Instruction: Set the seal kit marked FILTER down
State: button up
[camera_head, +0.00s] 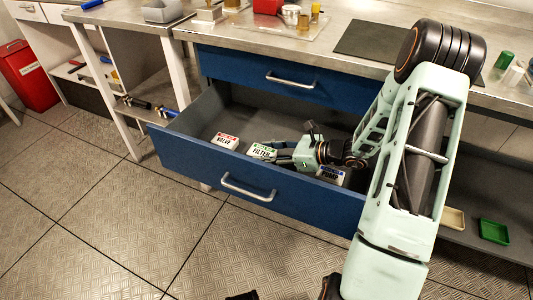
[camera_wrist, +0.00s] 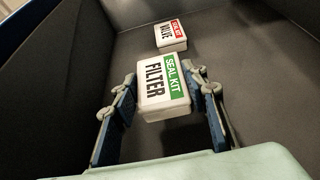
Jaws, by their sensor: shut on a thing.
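The seal kit marked FILTER (camera_wrist: 160,84) is a white box with a green band, between the two fingers of my gripper (camera_wrist: 163,92) in the wrist view. My gripper is shut on it. In the head view the FILTER kit (camera_head: 262,152) is inside the open blue drawer (camera_head: 180,155), with my gripper (camera_head: 278,153) at its right side. Whether the kit touches the drawer floor cannot be told for certain.
A red-banded VALVE kit (camera_head: 225,141) lies left of FILTER in the drawer; it is beyond FILTER in the wrist view (camera_wrist: 171,36). A blue-banded PUMP kit (camera_head: 331,176) is at the right, partly under my arm. Bare drawer floor (camera_wrist: 255,70) shows right of FILTER.

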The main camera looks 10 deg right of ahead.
jog(key=shift+f+b, duration=0.45)
jog(key=shift+f, duration=0.1)
jog(key=o, duration=1.2)
jog(key=shift+r, duration=0.2)
jog(key=p+v, duration=0.4)
jog(key=v, duration=0.8)
jog(key=shift+s+r, duration=0.1)
jog(key=shift+r, duration=0.15)
